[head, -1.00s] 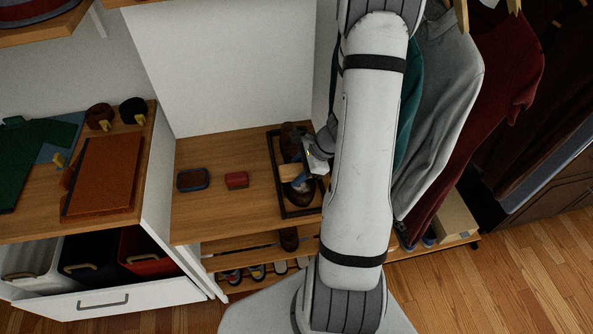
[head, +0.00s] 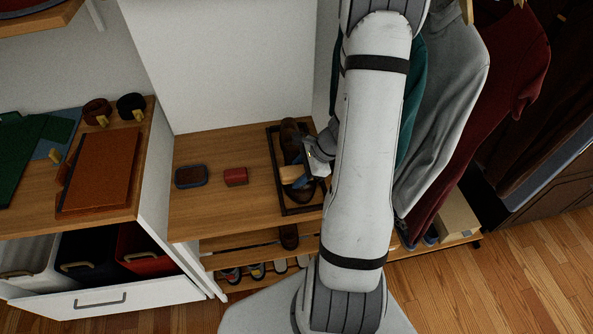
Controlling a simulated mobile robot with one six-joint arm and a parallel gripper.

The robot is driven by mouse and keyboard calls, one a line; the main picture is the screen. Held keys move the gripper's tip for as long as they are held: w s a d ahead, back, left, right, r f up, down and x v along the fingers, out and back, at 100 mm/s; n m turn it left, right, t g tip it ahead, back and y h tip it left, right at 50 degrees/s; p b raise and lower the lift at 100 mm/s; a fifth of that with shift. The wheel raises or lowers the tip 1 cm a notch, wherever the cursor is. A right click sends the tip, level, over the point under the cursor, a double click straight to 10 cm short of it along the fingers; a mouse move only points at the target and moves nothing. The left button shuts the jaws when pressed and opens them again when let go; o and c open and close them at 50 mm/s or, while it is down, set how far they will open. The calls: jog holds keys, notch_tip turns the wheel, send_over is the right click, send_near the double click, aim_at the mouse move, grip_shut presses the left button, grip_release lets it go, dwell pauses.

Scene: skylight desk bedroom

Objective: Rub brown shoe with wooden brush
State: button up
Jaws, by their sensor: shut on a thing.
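The brown shoe (head: 289,133) lies in a dark-rimmed tray (head: 275,168) on the wooden bench top, partly covered by my gripper and the brush. My gripper (head: 307,171) reaches over the tray from the right and is shut on the wooden brush (head: 290,173). The brush's pale wood shows at the left of the jaws, over the middle of the shoe. Whether its bristles touch the shoe is too small to tell.
A dark tin with a blue side (head: 191,177) and a red block-like item (head: 236,177) stand left of the tray. Hanging clothes (head: 446,110) are close at the right. A white panel (head: 220,65) rises behind the bench. The bench's left front is clear.

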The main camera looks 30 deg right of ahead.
aim_at(300, 191)
jog(key=shift+s+a+f+b, duration=0.1)
jog(key=shift+s+a+b, duration=0.15)
jog(key=shift+s, duration=0.5)
jog(key=shift+s+a+b, duration=0.15)
jog(key=shift+s+b, duration=0.2)
jog(key=shift+s, duration=0.35)
jog(key=shift+f, duration=0.15)
jog(key=shift+b, duration=0.3)
jog(key=shift+w+d+p, duration=0.25)
jog(key=shift+w+d, duration=0.05)
jog(key=shift+w, duration=0.7)
jog(key=shift+w+d+p, duration=0.25)
jog(key=shift+w+d, duration=0.05)
jog(key=shift+w, duration=0.65)
jog(key=shift+r, duration=0.2)
jog(key=shift+w+r+p, duration=0.1)
jog(key=shift+r+p, duration=0.4)
jog(key=shift+s+a+r+p, duration=0.1)
jog(key=shift+s+r+p, duration=0.1)
jog(key=shift+r+p, duration=0.85)
jog(key=shift+s+a+r+p, duration=0.1)
jog(key=shift+s+r+p, duration=0.1)
jog(key=shift+r+p, duration=0.85)
jog(key=shift+r+b, duration=0.3)
